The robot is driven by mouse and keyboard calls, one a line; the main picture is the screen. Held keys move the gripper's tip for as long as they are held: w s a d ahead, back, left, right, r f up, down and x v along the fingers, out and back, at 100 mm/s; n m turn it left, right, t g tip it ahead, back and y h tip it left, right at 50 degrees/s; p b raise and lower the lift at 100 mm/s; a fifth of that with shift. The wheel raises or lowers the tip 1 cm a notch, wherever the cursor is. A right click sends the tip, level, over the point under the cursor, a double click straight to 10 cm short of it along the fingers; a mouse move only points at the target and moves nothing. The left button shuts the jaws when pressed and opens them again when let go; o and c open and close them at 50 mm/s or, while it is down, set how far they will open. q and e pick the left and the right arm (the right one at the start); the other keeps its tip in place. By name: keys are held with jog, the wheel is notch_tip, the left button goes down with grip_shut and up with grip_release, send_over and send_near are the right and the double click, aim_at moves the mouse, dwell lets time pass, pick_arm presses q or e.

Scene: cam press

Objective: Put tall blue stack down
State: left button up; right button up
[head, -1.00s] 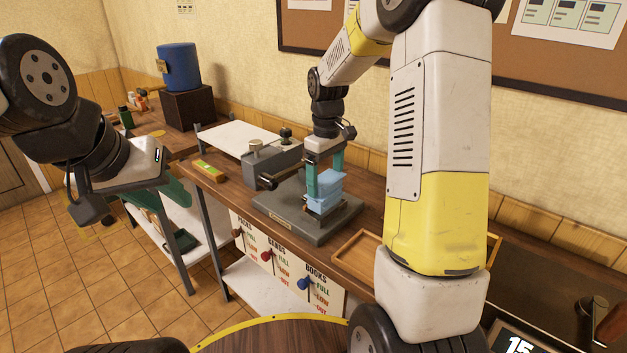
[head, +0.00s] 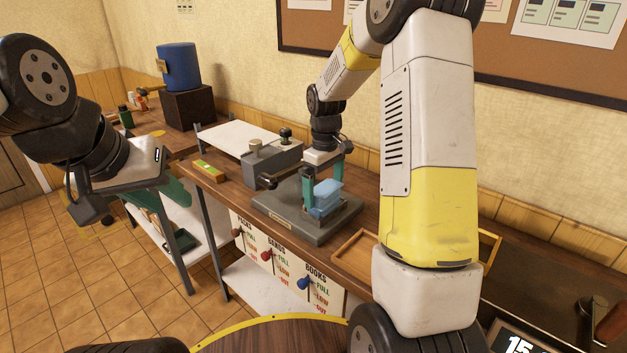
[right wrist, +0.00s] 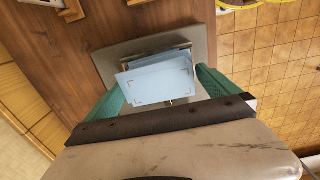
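The tall blue stack (head: 327,199) is pale blue and stands upright on the grey base plate (head: 277,223) of the press, beside its metal block. In the right wrist view the stack (right wrist: 158,82) lies between the two green fingers. My right gripper (head: 323,185) is around the stack from above, with one finger on each side. The fingers look slightly parted from it, with a narrow gap at the right finger in the wrist view. My left gripper (head: 150,205) is far left, away from the press; its fingertips are partly hidden.
The press's grey block with black knobs (head: 270,163) stands left of the stack. A shallow wooden tray (head: 358,257) lies to the right, partly behind my right arm. The wall runs close behind.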

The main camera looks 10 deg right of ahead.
notch_tip(320, 180, up, 12)
jog(key=s+a+r+m+t+y, duration=0.1)
jog(key=s+r+m+t, duration=0.2)
jog(key=s, duration=0.9)
jog(key=s+a+r+m+t+y, duration=0.1)
jog(key=s+r+m+t, duration=0.2)
jog(key=s, duration=0.9)
jog(key=shift+s+m, duration=0.15)
jog(key=shift+m, duration=0.35)
